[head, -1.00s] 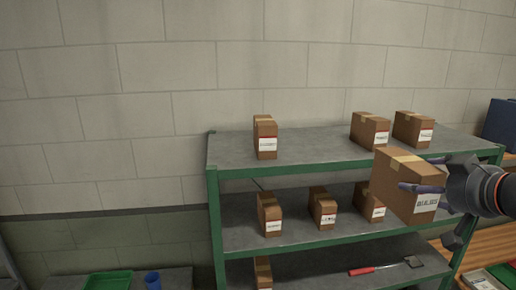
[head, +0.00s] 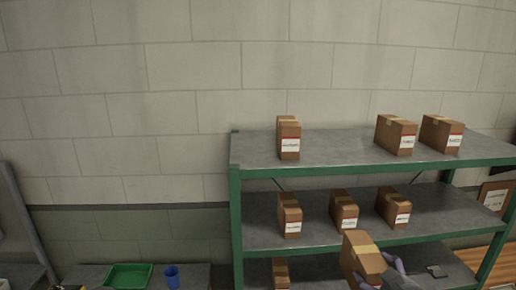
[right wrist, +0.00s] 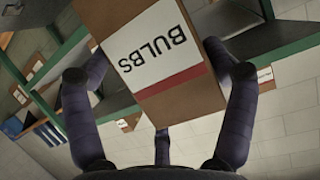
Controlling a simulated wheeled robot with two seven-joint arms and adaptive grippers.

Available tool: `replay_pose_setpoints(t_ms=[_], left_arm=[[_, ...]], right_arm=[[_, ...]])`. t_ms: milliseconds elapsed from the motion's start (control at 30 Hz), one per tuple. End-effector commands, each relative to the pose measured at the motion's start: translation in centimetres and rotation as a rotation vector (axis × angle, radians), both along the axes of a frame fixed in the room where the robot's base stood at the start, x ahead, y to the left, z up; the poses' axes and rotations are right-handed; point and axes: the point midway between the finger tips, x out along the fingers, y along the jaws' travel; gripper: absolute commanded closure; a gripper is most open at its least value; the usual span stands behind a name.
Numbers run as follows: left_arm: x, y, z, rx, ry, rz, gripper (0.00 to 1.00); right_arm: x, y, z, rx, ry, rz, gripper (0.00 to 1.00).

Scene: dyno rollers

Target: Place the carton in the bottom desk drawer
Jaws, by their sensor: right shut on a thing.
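The carton (head: 362,250) is a brown box with tan tape, in the lower right of the head view, in front of the shelf rack. My right gripper (head: 377,270) is shut on it. In the right wrist view the carton (right wrist: 190,95) has a white label reading "BULBS" with a red stripe. The fingers of the right gripper (right wrist: 160,75) lie along both its sides there. My left gripper and the desk drawer are not in view.
A green-framed shelf rack (head: 372,172) holds several similar brown boxes (head: 396,135) on its levels. At the lower left are a green tray (head: 128,276) and a blue cup (head: 171,276). A wooden surface (head: 470,258) shows at the right. Bare block wall lies behind.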

Motion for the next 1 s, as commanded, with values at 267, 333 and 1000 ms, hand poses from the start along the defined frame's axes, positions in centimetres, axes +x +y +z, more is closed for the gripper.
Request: replay_pose_setpoints(t_ms=[267,333,1000], left_arm=[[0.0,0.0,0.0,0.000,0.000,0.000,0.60],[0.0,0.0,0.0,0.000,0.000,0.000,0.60],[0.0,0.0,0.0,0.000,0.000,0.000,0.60]], right_arm=[[0.5,1.4,-3.4,-0.001,-0.004,-0.005,0.61],[0.6,1.8,-4.4,-0.001,-0.004,-0.006,0.61],[1.6,4.7,-11.8,-0.001,-0.003,-0.015,0.61]])
